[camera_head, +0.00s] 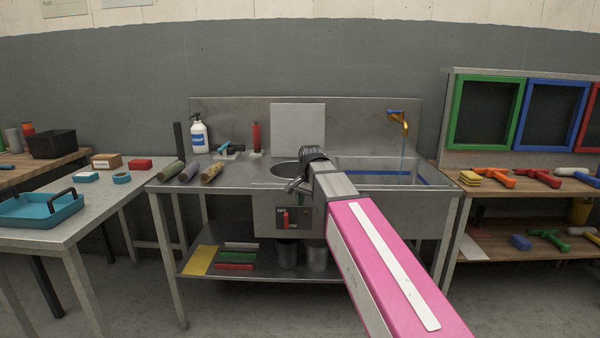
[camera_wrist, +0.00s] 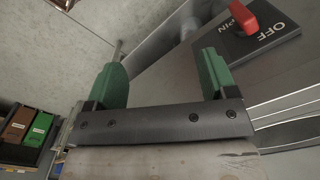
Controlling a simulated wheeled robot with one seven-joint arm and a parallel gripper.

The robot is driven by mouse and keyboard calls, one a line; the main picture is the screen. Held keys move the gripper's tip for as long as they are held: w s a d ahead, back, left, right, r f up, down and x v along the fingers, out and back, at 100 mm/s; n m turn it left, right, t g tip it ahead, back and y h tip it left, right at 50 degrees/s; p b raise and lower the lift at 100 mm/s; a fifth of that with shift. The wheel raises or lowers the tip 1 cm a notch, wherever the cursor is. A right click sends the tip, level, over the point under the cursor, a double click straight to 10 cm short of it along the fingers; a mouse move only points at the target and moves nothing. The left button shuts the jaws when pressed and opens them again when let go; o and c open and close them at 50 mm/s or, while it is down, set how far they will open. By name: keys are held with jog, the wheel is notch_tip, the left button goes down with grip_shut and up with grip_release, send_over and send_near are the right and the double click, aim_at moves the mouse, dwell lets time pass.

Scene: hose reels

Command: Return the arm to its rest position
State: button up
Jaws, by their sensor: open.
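My arm (camera_head: 385,265), pink with a white strip, reaches forward from the lower right to the front of the steel sink bench. My gripper (camera_head: 297,187) is at its far end, in front of the bench's front edge and partly hidden by the wrist. In the wrist view my gripper (camera_wrist: 160,61) has two green fingers spread apart with nothing between them. A dark switch panel (camera_wrist: 265,38) marked OFF and SPIN, with a red knob (camera_wrist: 243,16), lies beyond the right finger. The panel also shows in the head view (camera_head: 308,217), below my gripper.
The sink basin (camera_head: 385,178) with a brass tap (camera_head: 398,118) is behind my arm. A table with a blue tray (camera_head: 40,208) is left; shelves with coloured tools (camera_head: 497,178) are right.

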jog(key=s+d+f+n, duration=0.2)
jog(key=s+d+f, duration=0.3)
jog(key=f, duration=0.4)
jog(key=s+d+f+n, duration=0.2)
jog(key=s+d+f, duration=0.3)
jog(key=f, duration=0.4)
jog(key=s+d+f+n, duration=0.3)
jog(key=s+d+f, duration=0.2)
jog(key=f, duration=0.4)
jog(key=shift+s+d+f, duration=0.2)
jog(key=shift+s+f, duration=0.05)
jog(key=shift+s, duration=0.05)
